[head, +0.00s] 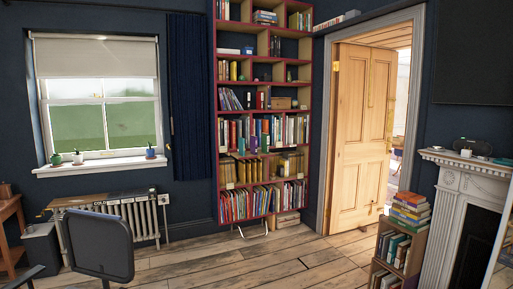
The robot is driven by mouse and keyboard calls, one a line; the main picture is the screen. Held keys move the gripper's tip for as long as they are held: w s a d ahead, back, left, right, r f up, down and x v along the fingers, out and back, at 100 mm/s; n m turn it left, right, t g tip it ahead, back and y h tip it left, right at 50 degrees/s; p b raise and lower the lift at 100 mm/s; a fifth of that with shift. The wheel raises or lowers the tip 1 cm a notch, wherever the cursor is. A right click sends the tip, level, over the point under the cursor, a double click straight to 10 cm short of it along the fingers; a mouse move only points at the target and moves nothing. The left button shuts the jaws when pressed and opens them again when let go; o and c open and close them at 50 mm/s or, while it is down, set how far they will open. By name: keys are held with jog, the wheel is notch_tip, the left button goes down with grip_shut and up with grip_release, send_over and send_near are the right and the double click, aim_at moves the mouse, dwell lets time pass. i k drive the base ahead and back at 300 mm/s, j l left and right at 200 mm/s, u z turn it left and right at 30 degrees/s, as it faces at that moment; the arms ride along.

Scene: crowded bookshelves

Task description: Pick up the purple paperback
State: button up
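A tall red-edged bookshelf (216,120) stands against the dark wall, packed with books. Several purplish spines (229,99) lean at the left of a middle shelf. They are too small to tell which one, if any, is the purple paperback. My gripper is not in view.
A dark chair (100,244) stands at the front left, before a radiator (137,219) under the window. A wooden door (362,140) stands open right of the bookshelf. A small bookcase (378,272) with stacked books (411,208) stands by the white fireplace (449,205). The wooden floor (260,265) between is clear.

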aim_at(253, 139)
jog(key=i+z, duration=0.1)
jog(key=i, duration=0.95)
